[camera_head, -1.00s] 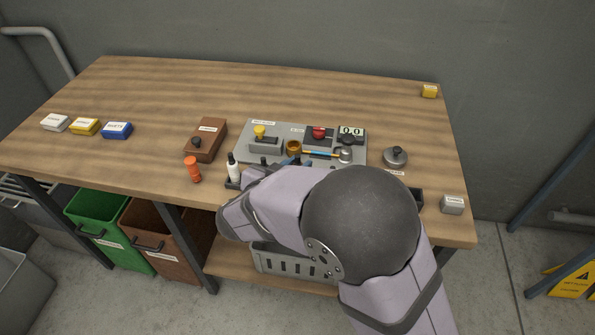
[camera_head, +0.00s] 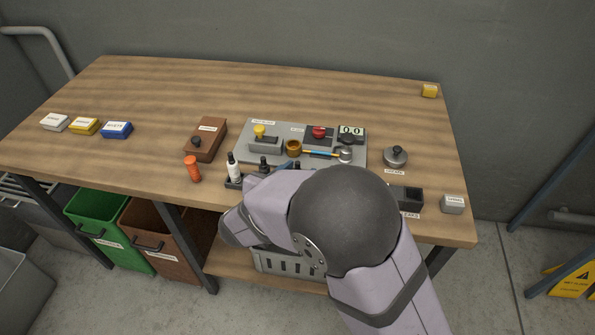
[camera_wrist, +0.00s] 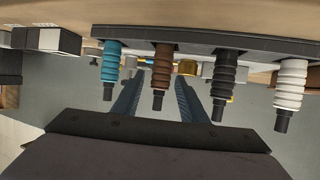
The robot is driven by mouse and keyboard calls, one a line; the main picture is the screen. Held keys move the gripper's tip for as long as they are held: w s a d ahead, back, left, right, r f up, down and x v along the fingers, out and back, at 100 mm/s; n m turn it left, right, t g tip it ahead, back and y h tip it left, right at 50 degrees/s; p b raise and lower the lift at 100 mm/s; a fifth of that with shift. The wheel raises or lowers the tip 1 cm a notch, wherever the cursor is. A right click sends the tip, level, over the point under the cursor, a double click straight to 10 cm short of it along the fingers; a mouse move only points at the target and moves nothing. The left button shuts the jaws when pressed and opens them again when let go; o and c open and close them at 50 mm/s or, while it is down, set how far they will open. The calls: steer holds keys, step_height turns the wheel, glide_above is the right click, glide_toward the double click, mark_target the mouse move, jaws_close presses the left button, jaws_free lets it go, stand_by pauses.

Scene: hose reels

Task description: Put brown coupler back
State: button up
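The brown coupler (camera_wrist: 161,68) stands in the dark rack (camera_wrist: 205,38) in the wrist view, between a teal coupler (camera_wrist: 111,62) and a black coupler (camera_wrist: 223,75). A white coupler (camera_wrist: 290,85) is at the rack's end; it also shows in the head view (camera_head: 234,168). My gripper (camera_wrist: 157,88) is open, with its two fingers apart. The brown coupler appears between the fingers, with visible gaps on both sides. I cannot tell how deep it lies between them. In the head view my arm hides the brown coupler and most of the gripper.
A grey panel (camera_head: 245,152) with a yellow knob, red button and small hammer lies behind the rack. An orange ribbed piece (camera_head: 193,169) and a brown box (camera_head: 206,140) are to the left. A round grey weight (camera_head: 395,157) and a dark tray (camera_head: 407,196) are at right.

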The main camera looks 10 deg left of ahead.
steer(key=shift+r, duration=0.15)
steer(key=shift+s+r, duration=0.1)
steer(key=shift+s, duration=0.05)
steer(key=v, duration=1.1)
steer(key=shift+s+r, duration=0.2)
steer(key=shift+s, duration=0.1)
steer(key=shift+a, duration=0.1)
